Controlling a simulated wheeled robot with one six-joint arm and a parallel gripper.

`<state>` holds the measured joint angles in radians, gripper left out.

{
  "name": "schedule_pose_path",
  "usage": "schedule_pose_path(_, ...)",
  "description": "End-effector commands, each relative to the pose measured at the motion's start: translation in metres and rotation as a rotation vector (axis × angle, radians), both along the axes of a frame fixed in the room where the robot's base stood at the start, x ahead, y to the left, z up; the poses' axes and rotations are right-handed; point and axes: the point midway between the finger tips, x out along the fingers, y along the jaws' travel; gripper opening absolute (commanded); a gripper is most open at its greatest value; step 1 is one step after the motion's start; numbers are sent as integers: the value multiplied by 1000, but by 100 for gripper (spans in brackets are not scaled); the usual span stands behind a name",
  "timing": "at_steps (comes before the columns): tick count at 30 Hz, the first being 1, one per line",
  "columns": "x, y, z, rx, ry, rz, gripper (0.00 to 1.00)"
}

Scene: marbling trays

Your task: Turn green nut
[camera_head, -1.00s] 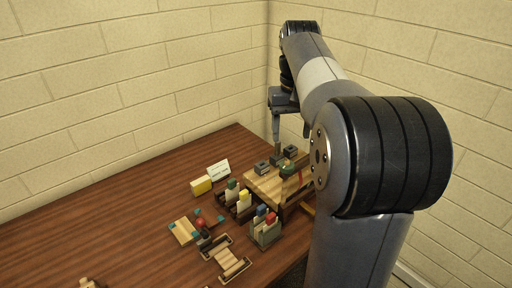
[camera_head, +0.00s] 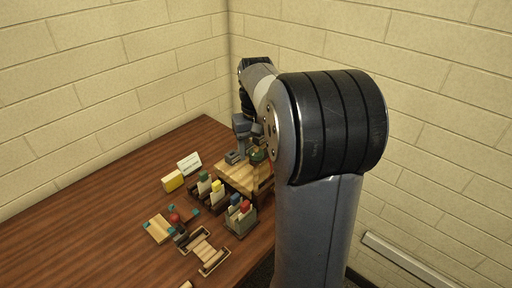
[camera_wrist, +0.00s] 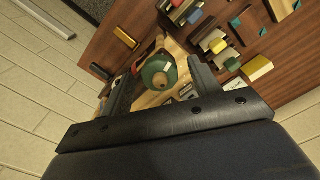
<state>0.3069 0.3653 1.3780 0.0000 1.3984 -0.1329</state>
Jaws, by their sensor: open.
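The green nut (camera_wrist: 158,73) shows in the wrist view as a rounded green piece with a tan centre, on top of a wooden stand (camera_wrist: 150,99). In the head view the nut (camera_head: 258,156) is at the far right part of the stand (camera_head: 238,180), partly hidden by my arm. My gripper (camera_wrist: 162,70) is open, with one finger on each side of the nut in the wrist view. I cannot tell whether the fingers touch it. In the head view my gripper (camera_head: 241,148) is low over the stand, its fingertips hard to make out.
A grey block (camera_head: 234,157) sits on the stand close to my gripper. Holders with coloured-topped pieces (camera_head: 240,214) stand in front. A yellow block (camera_head: 172,181) and a white card (camera_head: 189,163) are to the left. The table's left side (camera_head: 80,220) is clear; brick walls stand behind.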

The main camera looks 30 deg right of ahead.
Motion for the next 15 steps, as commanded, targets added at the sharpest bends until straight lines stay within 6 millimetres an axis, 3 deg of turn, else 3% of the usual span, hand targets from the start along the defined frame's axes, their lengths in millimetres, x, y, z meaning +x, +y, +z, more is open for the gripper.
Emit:
schedule_pose_path(5,0,0,0,0,0,0,59)
schedule_pose_path(15,0,0,0,0,0,0,31)
